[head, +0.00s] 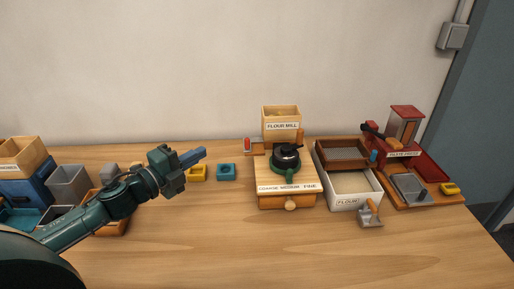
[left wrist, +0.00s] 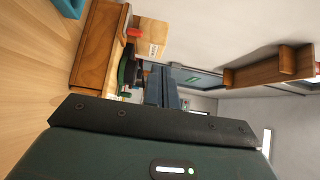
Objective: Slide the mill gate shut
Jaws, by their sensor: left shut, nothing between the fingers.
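The flour mill (head: 285,184) stands mid-table: a wooden base, a dark crank on a green disc, and a labelled hopper (head: 281,123) behind. A small slide with a red knob (head: 248,144) sticks out at the left of the hopper; it looks like the gate. How far it is out is hard to tell. My left gripper (head: 203,153) is shut and empty, left of the mill and apart from it, pointing right. In the left wrist view the fingers (left wrist: 161,88) point towards the mill (left wrist: 98,45), with a red part (left wrist: 134,32) by the hopper. My right gripper is out of view.
A white flour bin (head: 352,199), a scoop (head: 370,214) and a red press (head: 404,128) stand right. Several bins stand left. The front table is clear.

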